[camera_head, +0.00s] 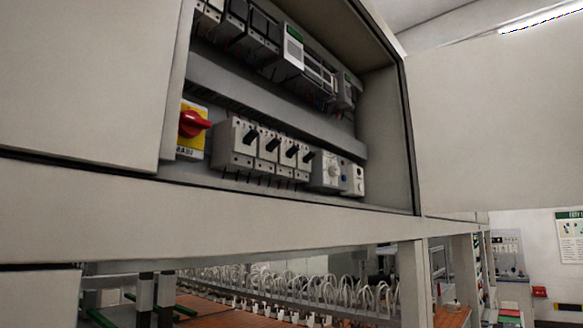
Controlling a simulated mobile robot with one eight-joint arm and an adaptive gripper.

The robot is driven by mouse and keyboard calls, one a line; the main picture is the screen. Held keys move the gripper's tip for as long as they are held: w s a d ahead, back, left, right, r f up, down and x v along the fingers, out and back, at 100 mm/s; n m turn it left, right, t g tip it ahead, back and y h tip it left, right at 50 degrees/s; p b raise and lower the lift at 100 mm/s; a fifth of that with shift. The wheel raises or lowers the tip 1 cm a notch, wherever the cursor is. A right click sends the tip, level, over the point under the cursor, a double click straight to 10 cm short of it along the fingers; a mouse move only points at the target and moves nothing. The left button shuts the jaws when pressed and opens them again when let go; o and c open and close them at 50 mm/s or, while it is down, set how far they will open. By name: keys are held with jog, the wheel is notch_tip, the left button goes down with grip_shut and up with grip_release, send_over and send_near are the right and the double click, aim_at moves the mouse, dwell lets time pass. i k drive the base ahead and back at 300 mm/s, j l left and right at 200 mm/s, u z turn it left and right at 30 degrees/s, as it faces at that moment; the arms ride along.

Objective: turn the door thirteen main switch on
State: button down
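An open electrical cabinet (270,228) fills the upper middle of the head view. At its lower left is a red rotary switch (192,123) on a yellow plate (186,151), with partly readable lettering under the knob. The knob's handle points to the right, roughly level. I cannot read a door number, so I cannot tell whether this is door thirteen's main switch. My gripper is not in view.
A row of breakers with black levers (252,150) sits right of the red switch, then a grey dial unit (331,173). An open door panel (500,130) stands at right. Below, an opening shows a rack of white hooked parts (300,288).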

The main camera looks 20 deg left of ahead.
aim_at(191, 124)
jog(key=i+l+u, duration=0.1)
jog(key=u, duration=0.35)
jog(key=i+l+u, duration=0.1)
jog(key=u, duration=0.4)
jog(key=l+u, duration=0.15)
jog(key=u, duration=0.3)
jog(key=i+l+u, duration=0.1)
jog(key=u, duration=0.35)
jog(key=l+u, duration=0.2)
jog(key=u, duration=0.25)
jog(key=k+j, duration=0.1)
jog(key=z, duration=0.05)
